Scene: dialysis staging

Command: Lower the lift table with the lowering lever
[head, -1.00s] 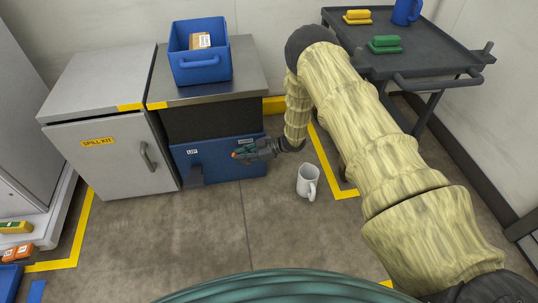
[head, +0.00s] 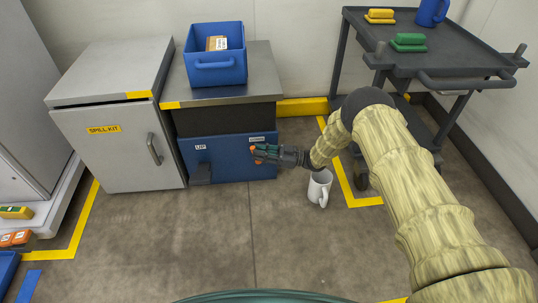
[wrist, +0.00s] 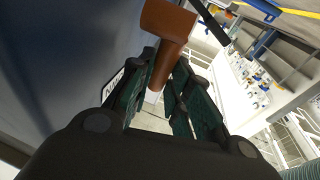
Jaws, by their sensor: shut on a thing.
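The lift table (head: 228,96) has a steel top, a black skirt and a blue base (head: 228,166). A blue bin (head: 217,68) with a small carton in it stands on the top. The lowering lever, an orange-brown handle (wrist: 168,24), shows in the wrist view, passing down between my fingers. My gripper (head: 266,153) is at the right of the base's front, just below a white label (head: 257,139). In the wrist view, my gripper (wrist: 160,88) is shut on the lever. In the head view the fingers hide most of the lever.
The grey SPILL KIT cabinet (head: 118,150) stands at left. A white mug (head: 319,187) stands on the floor below my forearm. A dark cart (head: 440,55) is at right. The central floor (head: 200,235) is clear.

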